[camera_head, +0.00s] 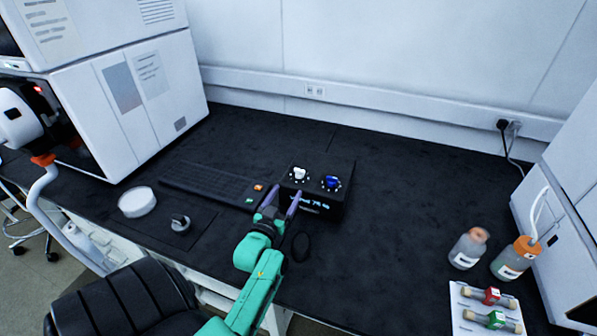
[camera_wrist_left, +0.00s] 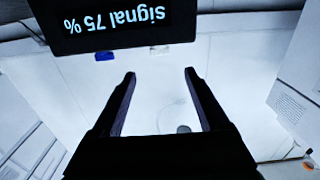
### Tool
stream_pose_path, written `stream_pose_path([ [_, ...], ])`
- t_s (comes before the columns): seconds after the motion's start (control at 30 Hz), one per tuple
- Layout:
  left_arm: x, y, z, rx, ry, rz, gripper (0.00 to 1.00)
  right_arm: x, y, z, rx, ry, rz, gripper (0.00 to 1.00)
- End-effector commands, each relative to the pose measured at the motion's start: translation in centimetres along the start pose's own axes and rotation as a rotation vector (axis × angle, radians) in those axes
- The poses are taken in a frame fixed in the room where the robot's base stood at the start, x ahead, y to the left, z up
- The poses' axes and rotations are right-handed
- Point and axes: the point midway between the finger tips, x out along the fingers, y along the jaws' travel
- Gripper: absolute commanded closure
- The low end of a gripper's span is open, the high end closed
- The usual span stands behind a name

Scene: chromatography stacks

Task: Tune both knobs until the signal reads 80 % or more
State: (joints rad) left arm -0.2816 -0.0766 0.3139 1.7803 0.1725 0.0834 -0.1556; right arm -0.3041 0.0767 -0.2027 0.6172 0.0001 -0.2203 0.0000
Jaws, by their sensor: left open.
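A black control box (camera_head: 318,207) stands on the dark bench with a white knob (camera_head: 299,174) and a blue knob (camera_head: 331,183) on top. Its front display reads "signal 75 %" upside down in the left wrist view (camera_wrist_left: 115,20). There the blue knob (camera_wrist_left: 104,56) and white knob (camera_wrist_left: 160,49) show just past the box edge. My left gripper (camera_head: 284,198) is open and empty just in front of the box's left part. Its two fingers (camera_wrist_left: 160,73) are apart, pointing toward the white knob, touching neither knob. My right gripper is not in view.
A white round dish (camera_head: 137,202) is farther left. Bottles (camera_head: 468,248) and a vial tray (camera_head: 483,308) stand at the right. The bench between box and bottles is clear.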

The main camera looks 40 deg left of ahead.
Motion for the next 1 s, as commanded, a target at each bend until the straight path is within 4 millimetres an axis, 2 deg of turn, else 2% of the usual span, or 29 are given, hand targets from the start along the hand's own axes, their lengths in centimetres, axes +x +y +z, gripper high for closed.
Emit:
stream_pose_path([
  [0.03, 1.5, 0.0, -0.4, 0.000, 0.005, 0.000, 0.22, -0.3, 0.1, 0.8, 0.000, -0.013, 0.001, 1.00],
  [0.13, 4.3, 0.0, -0.3, 0.000, 0.004, 0.001, 0.22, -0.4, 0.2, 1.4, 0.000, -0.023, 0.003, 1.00],
  [0.3, 8.2, 0.0, -0.1, 0.001, 0.002, 0.001, 0.22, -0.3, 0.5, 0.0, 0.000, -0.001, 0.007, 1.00],
  [0.43, 9.7, 0.0, -0.1, 0.000, 0.001, 0.000, 0.22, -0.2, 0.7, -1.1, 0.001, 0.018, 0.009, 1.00],
  [0.7, 10.0, 0.0, 0.0, 0.000, -0.001, 0.001, 0.22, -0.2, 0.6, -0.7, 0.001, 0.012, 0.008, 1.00],
  [0.77, 10.0, 0.0, 0.0, 0.000, -0.001, 0.001, 0.42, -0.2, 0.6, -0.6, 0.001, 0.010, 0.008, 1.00],
  [0.9, 10.0, 0.0, 0.0, 0.000, -0.001, 0.001, 0.95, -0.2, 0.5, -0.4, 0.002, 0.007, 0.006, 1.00],
  [0.93, 10.0, 0.0, 0.0, 0.000, -0.001, 0.001, 1.00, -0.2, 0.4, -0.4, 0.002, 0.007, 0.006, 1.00],
  [1.0, 10.0, 0.0, 0.0, 0.000, -0.001, 0.001, 1.00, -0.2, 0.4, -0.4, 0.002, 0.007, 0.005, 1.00],
])
